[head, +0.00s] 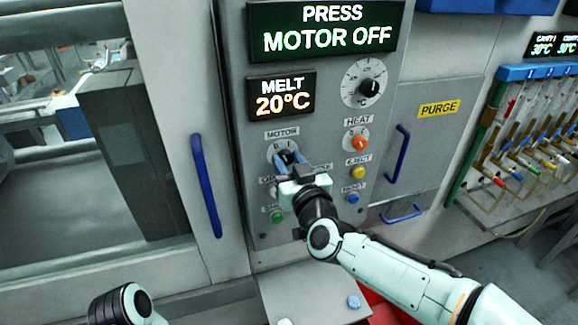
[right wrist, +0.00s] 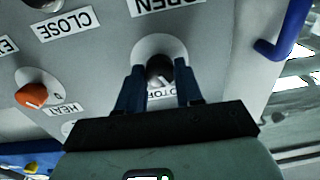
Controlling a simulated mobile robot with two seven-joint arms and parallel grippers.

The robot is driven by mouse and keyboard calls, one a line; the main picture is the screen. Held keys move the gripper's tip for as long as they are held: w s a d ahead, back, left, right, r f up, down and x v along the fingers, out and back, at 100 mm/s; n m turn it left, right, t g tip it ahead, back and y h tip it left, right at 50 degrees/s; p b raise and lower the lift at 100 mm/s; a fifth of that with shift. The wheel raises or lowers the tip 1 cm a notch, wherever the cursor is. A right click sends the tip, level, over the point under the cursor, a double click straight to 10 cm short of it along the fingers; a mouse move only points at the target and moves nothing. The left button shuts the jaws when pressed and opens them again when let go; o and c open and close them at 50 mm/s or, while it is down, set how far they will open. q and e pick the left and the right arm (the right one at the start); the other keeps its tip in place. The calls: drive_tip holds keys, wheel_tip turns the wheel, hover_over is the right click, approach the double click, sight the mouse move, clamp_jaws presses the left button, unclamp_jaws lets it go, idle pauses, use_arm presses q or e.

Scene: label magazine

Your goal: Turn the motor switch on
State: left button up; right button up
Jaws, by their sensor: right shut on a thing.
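The motor switch is a dark knob (right wrist: 160,68) on a round pale plate under the MOTOR label, on the grey control panel. In the head view its plate (head: 276,148) shows partly, with the knob mostly hidden by my gripper. My right gripper (head: 289,159) is at the switch, its two blue fingers shut on the knob from both sides; the fingers also show in the right wrist view (right wrist: 160,88). The display (head: 325,29) above reads PRESS MOTOR OFF. My left gripper is not in view; only part of my left arm shows at the bottom left.
An orange heat knob (head: 360,142), a yellow eject button (head: 358,172), a blue reset button (head: 353,197) and a green button (head: 277,216) surround the switch. Blue handles stand left (head: 206,186) and right (head: 398,154).

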drive_tip(key=m+b, duration=0.1)
drive_tip(key=m, duration=0.1)
drive_tip(key=shift+f+m, duration=0.15)
drive_tip(key=shift+m, duration=0.25)
drive_tip(key=m+b, duration=0.1)
drive_tip(key=m, duration=0.1)
drive_tip(key=shift+m, duration=0.4)
drive_tip(key=m+b, duration=0.1)
drive_tip(key=m, duration=0.2)
drive_tip(key=shift+m+b, duration=0.3)
drive_tip(key=shift+b, duration=0.05)
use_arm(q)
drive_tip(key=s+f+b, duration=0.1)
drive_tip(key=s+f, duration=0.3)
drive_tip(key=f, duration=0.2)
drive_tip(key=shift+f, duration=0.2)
use_arm(e)
drive_tip(key=shift+m, duration=1.5)
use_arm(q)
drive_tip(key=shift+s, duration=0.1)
use_arm(e)
drive_tip(key=o, duration=1)
drive_tip(key=shift+o, duration=0.2)
drive_tip(key=shift+s, duration=0.1)
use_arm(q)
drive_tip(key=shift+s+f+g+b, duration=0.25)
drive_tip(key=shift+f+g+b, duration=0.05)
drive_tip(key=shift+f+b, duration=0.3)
use_arm(e)
drive_tip(key=v, duration=1.3)
